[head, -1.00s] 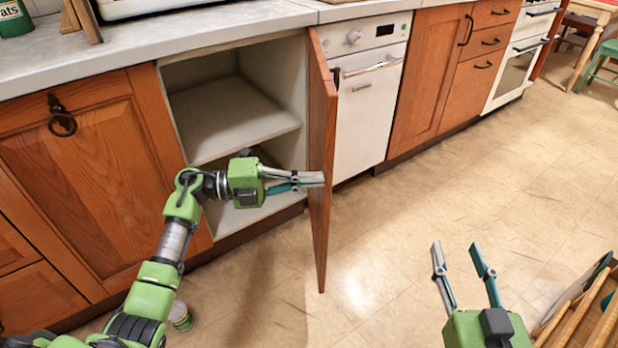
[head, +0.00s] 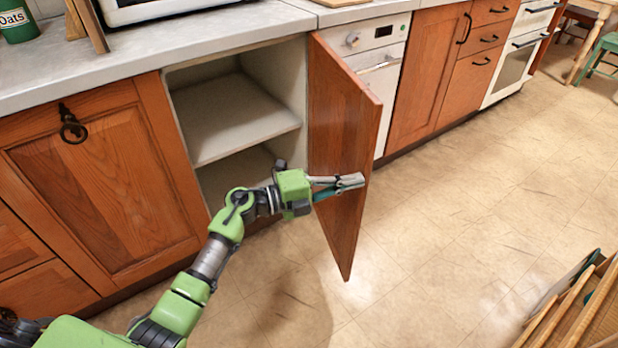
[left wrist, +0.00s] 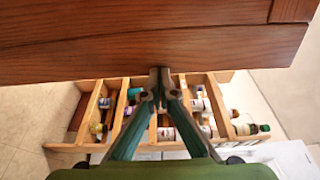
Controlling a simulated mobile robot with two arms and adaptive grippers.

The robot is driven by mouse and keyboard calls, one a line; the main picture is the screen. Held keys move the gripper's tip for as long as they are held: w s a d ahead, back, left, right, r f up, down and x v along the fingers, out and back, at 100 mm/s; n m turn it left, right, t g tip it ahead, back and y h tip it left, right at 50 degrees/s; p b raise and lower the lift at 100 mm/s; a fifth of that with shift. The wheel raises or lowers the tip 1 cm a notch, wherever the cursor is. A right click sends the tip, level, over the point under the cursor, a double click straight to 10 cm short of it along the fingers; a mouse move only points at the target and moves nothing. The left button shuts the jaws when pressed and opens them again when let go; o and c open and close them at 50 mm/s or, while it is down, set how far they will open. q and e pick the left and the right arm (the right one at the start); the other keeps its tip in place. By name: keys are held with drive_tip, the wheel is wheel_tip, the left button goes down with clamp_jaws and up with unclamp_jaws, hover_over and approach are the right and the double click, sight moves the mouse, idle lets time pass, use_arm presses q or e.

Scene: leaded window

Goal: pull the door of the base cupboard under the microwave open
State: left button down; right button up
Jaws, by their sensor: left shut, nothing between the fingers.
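The wooden door (head: 343,150) of the base cupboard stands swung wide out to the right, hinged at the right side of the opening. Its inner face shows. The cupboard (head: 235,115) is open, with bare pale shelves visible. The microwave (head: 150,8), cut off by the top edge, sits on the counter above. My left gripper (head: 362,180) is shut and empty, its fingertips against or very close to the door's inner face. In the left wrist view the shut fingertips (left wrist: 160,75) meet the lower edge of the door (left wrist: 150,52). My right gripper is out of view.
A white dishwasher (head: 385,85) stands behind the door. A wooden rack (head: 580,305) is at lower right; a wooden rack with several bottles shows in the left wrist view (left wrist: 92,105). The tiled floor (head: 450,230) right of the door is clear.

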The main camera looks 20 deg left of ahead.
sight(368, 178)
use_arm(q)
drive_tip(key=w+d, duration=0.1)
drive_tip(key=w+d+t+p, duration=0.1)
drive_tip(key=d, duration=0.1)
drive_tip(key=shift+d+r+n+y, duration=0.1)
drive_tip(key=shift+d+n+y, duration=0.1)
drive_tip(key=shift+n+y, duration=0.2)
drive_tip(key=w+d+n+t+y+p, duration=0.2)
drive_tip(key=w+d+y, duration=0.1)
drive_tip(key=w+d, duration=0.3)
drive_tip(key=shift+w+d+n+t, duration=0.15)
drive_tip(key=shift+d+n+t, duration=0.2)
drive_tip(key=shift+d, duration=0.35)
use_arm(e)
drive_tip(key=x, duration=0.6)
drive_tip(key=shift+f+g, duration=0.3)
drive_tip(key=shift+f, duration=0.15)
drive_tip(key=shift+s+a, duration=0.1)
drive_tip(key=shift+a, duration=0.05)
